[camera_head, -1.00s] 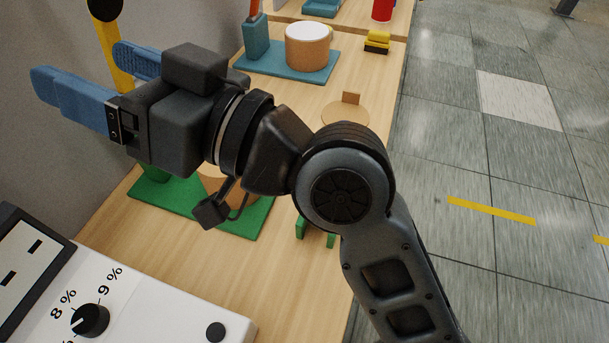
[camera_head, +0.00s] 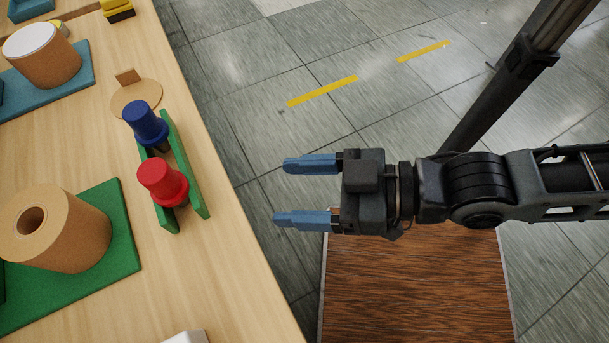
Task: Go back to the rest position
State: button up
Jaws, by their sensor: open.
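My gripper (camera_head: 283,192) has two blue fingers spread apart with nothing between them. It points left, over the grey tiled floor, to the right of the wooden table's (camera_head: 232,262) edge. My arm reaches in from the right side of the picture. The gripper is clear of the table and of everything on it.
On the table, a green rack (camera_head: 186,165) holds a blue-topped piece (camera_head: 145,122) and a red-topped piece (camera_head: 162,183). A brown roll (camera_head: 62,232) stands on a green base (camera_head: 122,240). A dark wood-grained surface (camera_head: 415,290) lies below my gripper. A black post (camera_head: 510,85) stands upper right.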

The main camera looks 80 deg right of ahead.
jog(key=shift+s+d+r+n, duration=0.1)
jog(key=shift+s+d+n, duration=0.2)
jog(key=shift+s, duration=0.3)
jog(key=shift+s+d+n, duration=0.2)
jog(key=shift+s+d, duration=0.05)
jog(key=shift+s, duration=0.35)
